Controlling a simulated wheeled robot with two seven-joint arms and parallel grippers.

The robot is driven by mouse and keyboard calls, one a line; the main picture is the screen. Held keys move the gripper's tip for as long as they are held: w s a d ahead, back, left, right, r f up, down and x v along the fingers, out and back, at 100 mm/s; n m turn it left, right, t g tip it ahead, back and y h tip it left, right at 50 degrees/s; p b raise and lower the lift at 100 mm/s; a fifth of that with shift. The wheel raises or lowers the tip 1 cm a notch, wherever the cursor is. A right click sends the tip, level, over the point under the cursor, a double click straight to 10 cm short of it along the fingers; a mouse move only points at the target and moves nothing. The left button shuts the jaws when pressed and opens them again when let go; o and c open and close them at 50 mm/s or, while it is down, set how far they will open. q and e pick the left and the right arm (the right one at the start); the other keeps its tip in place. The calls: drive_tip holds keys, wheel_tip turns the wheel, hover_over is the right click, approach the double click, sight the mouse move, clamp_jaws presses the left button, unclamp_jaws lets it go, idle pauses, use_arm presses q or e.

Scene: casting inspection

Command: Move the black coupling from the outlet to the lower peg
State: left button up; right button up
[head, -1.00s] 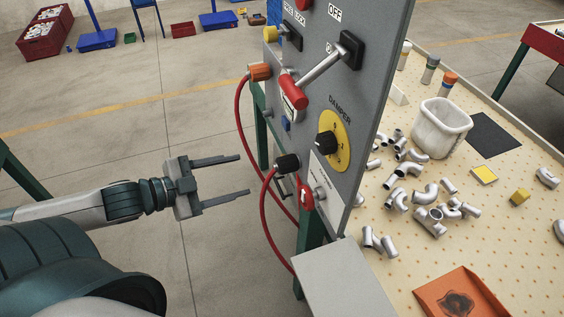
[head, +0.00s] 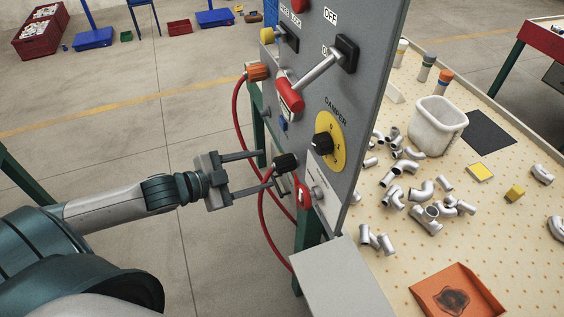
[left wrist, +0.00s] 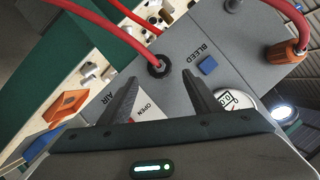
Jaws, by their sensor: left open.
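The black coupling (head: 285,163) with a red hose sits on the lower left part of the grey panel (head: 365,70). It also shows in the left wrist view (left wrist: 158,66), near the AIR and BLEED labels. The outlet behind it is hidden. My left gripper (head: 267,168) is open, its fingertips just short of the coupling, one above and one below it in the head view. In the left wrist view the coupling lies beyond and between the fingertips (left wrist: 160,88), apart from them. I cannot pick out the lower peg for certain. My right gripper is not in view.
A red lever (head: 303,194) is close below the coupling. An orange coupling (head: 258,72) with a hose is higher on the panel. The red hose (head: 263,225) hangs below my gripper. A grey box top (head: 340,285) and a pegboard table (head: 400,250) with metal fittings stand right.

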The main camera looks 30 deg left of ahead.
sight(276, 165)
use_arm(q)
drive_tip(key=p+x, duration=0.2)
drive_tip(key=x, duration=0.4)
drive_tip(key=shift+w+d+r, duration=0.1)
drive_tip(key=shift+w, duration=0.1)
drive_tip(key=shift+x, duration=0.85)
drive_tip(key=c, duration=1.3)
drive_tip(key=shift+o, duration=0.2)
drive_tip(key=shift+s, duration=0.1)
drive_tip(key=shift+p, duration=0.35)
drive_tip(key=shift+s+a+p, duration=0.3)
drive_tip(key=shift+s+a, duration=0.55)
drive_tip(key=shift+s, duration=0.05)
drive_tip(key=shift+a, duration=0.1)
drive_tip(key=shift+s+a, duration=0.35)
drive_tip(key=shift+s, duration=0.1)
